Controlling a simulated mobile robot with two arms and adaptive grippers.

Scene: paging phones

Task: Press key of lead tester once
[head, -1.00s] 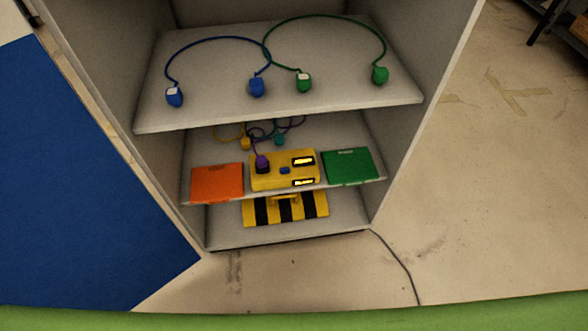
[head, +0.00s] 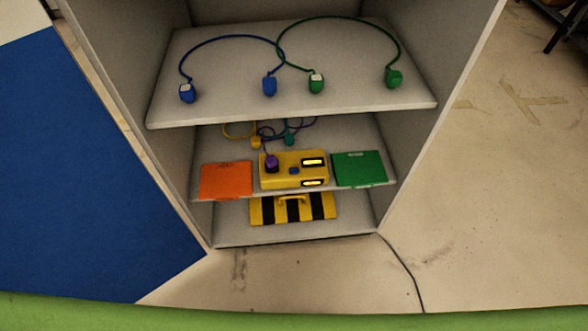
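The lead tester appears to be the yellow box (head: 311,173) on the middle shelf of the cabinet. A small blue key (head: 294,171) sits on its face, left of two lit display windows. A purple plug (head: 271,163) stands at its left side, with a purple lead running behind it. An orange panel (head: 226,181) lies to its left and a green panel (head: 359,169) to its right. Neither of my grippers is in the head view.
The top shelf (head: 230,110) holds a blue lead (head: 228,38) and a green lead (head: 345,19), each with plugs at its ends. Yellow and teal plugs lie behind the tester. A yellow-and-black striped case (head: 324,207) is on the bottom shelf. A cable (head: 407,266) crosses the floor at right.

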